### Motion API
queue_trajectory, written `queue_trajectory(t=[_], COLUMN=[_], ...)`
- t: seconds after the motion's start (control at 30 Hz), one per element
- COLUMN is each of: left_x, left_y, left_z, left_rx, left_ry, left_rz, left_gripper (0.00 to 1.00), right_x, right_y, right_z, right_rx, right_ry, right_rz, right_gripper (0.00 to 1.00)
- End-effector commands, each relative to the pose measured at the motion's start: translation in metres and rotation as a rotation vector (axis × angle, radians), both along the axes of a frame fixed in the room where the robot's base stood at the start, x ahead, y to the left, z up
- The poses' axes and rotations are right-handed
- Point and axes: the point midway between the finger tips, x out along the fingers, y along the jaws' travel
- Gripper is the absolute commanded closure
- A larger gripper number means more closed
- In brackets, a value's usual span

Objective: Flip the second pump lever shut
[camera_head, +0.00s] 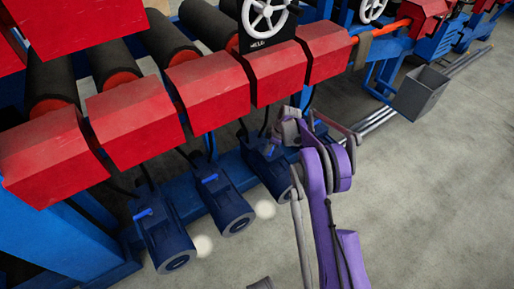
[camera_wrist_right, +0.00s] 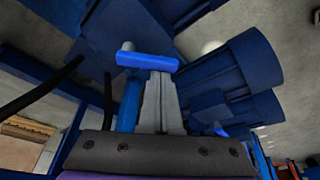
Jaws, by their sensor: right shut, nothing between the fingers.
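Three dark blue pumps stand in a row under red housings in the head view. The second, middle pump (camera_head: 226,203) has a bright blue lever (camera_head: 210,178) on top. The left pump (camera_head: 168,235) has a similar lever (camera_head: 144,212). My right gripper (camera_head: 278,135) is beside the right-hand pump (camera_head: 268,170), its fingertips hard to make out there. In the wrist view its fingers (camera_wrist_right: 160,82) are shut and empty, with a bright blue lever (camera_wrist_right: 147,62) right at their tips; I cannot tell whether they touch. My left gripper does not show clearly.
Red housings (camera_head: 210,88) hang close above the pumps, with dark hoses running down between them. A blue frame (camera_head: 55,240) stands at the left. A grey bin (camera_head: 420,92) is at the right. The concrete floor (camera_head: 430,200) is clear at the lower right.

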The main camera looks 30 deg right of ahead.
Motion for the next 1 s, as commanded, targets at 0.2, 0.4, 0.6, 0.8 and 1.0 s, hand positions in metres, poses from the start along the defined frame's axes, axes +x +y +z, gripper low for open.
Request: queue_trajectory(t=[0.2,0.4,0.6,0.8,1.0], left_x=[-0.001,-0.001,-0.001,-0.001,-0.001], left_y=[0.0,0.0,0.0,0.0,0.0], left_z=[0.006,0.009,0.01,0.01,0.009], left_rx=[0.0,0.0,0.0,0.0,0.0], left_ry=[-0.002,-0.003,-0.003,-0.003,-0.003], left_rz=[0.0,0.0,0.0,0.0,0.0], left_gripper=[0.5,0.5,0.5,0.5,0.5], right_x=[-0.012,-0.018,-0.023,-0.024,-0.021], right_y=[-0.013,-0.018,-0.024,-0.024,-0.025], right_z=[0.0,0.0,0.0,0.0,-0.001], right_rx=[0.0,-0.001,-0.002,-0.001,-0.001], right_ry=[-0.001,0.0,0.001,0.0,0.0], right_rz=[0.193,0.381,0.555,0.586,0.583], right_gripper=[1.0,1.0,1.0,1.0,1.0])
